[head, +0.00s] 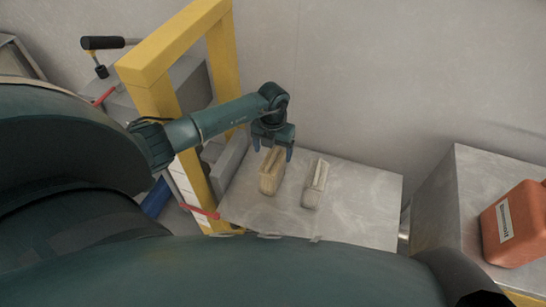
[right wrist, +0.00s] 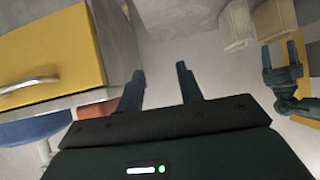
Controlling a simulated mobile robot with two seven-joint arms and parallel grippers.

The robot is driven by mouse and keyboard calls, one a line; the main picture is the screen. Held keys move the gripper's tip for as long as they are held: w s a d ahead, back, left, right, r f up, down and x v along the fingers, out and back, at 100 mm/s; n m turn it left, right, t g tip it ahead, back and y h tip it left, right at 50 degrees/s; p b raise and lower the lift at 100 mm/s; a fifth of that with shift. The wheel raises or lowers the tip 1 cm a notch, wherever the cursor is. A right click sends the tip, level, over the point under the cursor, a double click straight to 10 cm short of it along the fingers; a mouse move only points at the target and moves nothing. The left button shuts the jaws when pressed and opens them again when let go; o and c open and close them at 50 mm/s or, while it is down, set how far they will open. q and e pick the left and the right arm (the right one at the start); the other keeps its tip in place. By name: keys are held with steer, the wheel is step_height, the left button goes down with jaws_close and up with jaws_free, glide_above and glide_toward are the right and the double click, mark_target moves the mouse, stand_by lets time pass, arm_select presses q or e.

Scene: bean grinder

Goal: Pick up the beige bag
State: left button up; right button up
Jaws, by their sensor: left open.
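Two beige bags stand side by side on a grey tabletop (head: 355,215) in the head view: a left bag (head: 269,178) and a right bag (head: 312,192). The left bag is plumper; the right one has a pale folded top. My left gripper (head: 273,153) is open, pointing down, at the far end of the left bag, its fingers on either side of the bag's top; contact cannot be told. The bags also show at the top of the right wrist view (right wrist: 237,24). My right gripper (right wrist: 160,86) has its fingers apart with nothing between them.
A yellow frame (head: 145,75) stands left of the table, close to my left arm, with a red lever (head: 200,212) low beside it. An orange container (head: 515,225) sits on a cabinet at right. A yellow drawer front (right wrist: 45,55) is near my right gripper.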

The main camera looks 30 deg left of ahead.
arm_select(q)
steer(key=shift+f, duration=0.4)
steer(key=shift+f+b, duration=0.4)
steer(key=shift+b, duration=0.05)
step_height(320, 180, down, 4)
steer(key=b, duration=0.3)
steer(key=shift+s+r, duration=0.1)
steer(key=shift+r, duration=0.05)
steer(key=shift+f, duration=0.25)
steer(key=shift+r, duration=0.1)
jaws_close()
arm_select(e)
steer(key=shift+w+a+f+y, duration=0.1)
steer(key=shift+a+f+y, duration=0.45)
steer(key=shift+a, duration=0.3)
